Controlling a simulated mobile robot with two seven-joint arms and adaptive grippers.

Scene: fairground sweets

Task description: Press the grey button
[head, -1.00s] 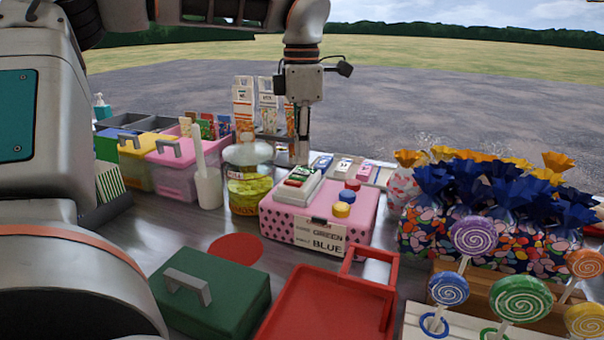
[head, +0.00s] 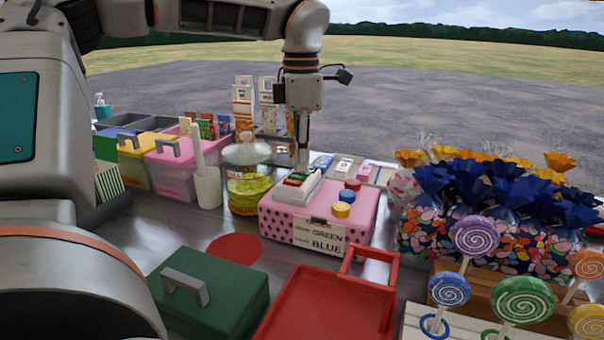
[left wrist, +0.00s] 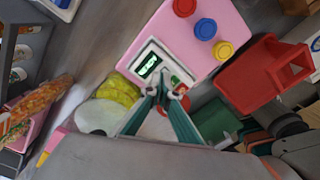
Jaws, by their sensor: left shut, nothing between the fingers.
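A pink dotted box (head: 277,222) stands on the counter with a white device (head: 300,190) on its top left. In the left wrist view the white device (left wrist: 139,50) shows a lit green display (left wrist: 148,66), with a green part and a red part (left wrist: 183,88) beside my fingertips. I cannot make out a grey button; my fingers cover part of the device. My left gripper (head: 303,168) is shut and empty, pointing down at the device's far end. It also shows in the left wrist view (left wrist: 165,90); contact cannot be told. My right gripper is not in view.
Red (head: 352,185), blue (head: 346,195) and yellow (head: 341,209) round buttons sit on the box's right side. A yellow jar (head: 247,190) stands close left.

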